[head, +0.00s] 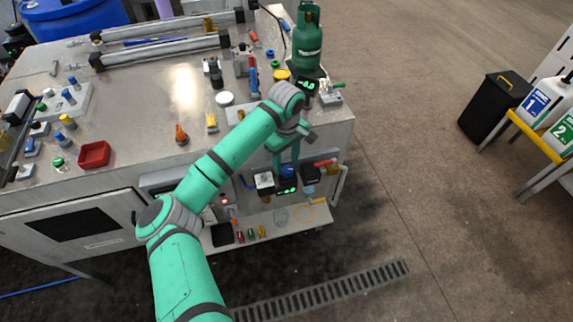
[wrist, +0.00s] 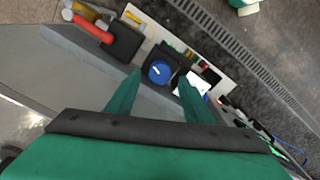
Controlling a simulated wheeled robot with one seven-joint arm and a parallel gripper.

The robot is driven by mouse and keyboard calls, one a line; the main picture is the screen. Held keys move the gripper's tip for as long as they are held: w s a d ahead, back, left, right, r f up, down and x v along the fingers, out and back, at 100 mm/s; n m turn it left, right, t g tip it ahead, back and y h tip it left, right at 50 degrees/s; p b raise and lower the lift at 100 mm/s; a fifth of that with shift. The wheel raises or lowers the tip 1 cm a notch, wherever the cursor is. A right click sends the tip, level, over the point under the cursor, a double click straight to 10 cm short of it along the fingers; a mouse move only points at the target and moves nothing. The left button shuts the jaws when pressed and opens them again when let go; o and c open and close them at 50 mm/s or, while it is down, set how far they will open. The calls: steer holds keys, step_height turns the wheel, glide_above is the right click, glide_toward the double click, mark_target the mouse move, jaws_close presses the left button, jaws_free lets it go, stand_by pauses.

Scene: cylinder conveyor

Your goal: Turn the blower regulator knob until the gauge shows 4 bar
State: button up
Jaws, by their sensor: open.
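The blue regulator knob (wrist: 159,71) has a white pointer line and sits on a dark body in the wrist view. In the head view the blue knob (head: 288,171) shows on the front of the steel bench, just under my arm's end. A dark display with green digits (head: 286,189) is below it, too small to read. My gripper (wrist: 153,82) is open, its two green fingers to the left and right of the knob; I cannot tell whether they touch it. In the head view my gripper (head: 287,160) points down at the knob.
A red-handled valve (wrist: 92,29) on a black block is left of the knob in the wrist view. A lower shelf (head: 315,217) holds small parts. A green gas cylinder (head: 307,38) stands on the bench top. Floor to the right is clear up to the black bin (head: 492,103).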

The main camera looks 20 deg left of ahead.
steer(key=shift+f, duration=1.05)
steer(key=c, duration=1)
steer(key=shift+c, duration=0.2)
